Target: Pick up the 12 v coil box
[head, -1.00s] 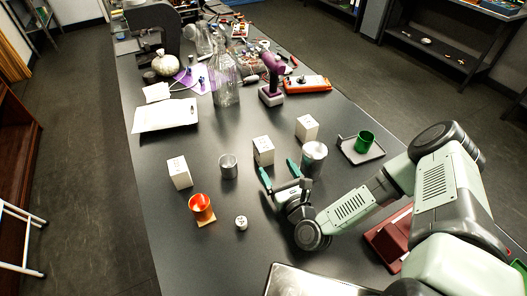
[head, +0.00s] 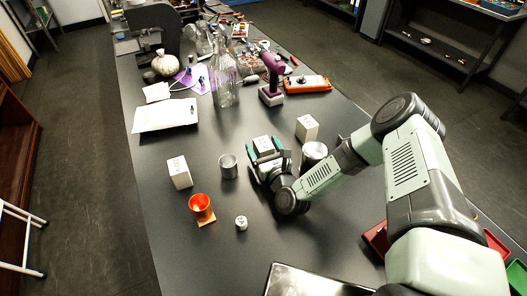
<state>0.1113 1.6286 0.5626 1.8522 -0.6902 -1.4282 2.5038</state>
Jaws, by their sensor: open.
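Three white boxes with small dark labels stand on the dark table: a left box (head: 180,173), a middle box (head: 264,144) and a right box (head: 307,128). The labels are too small to read, so I cannot tell which is the 12 V coil box. My gripper (head: 264,151) is open, with its green fingers on either side of the middle box. I cannot tell whether the fingers touch it. The lower part of the middle box is hidden by my gripper.
A metal cup (head: 228,166) stands between the left and middle boxes. A larger metal can (head: 314,154) stands close to my wrist on the right. An orange cup (head: 201,207) and a small white knob (head: 241,222) are in front. A glass bottle (head: 226,85) stands behind.

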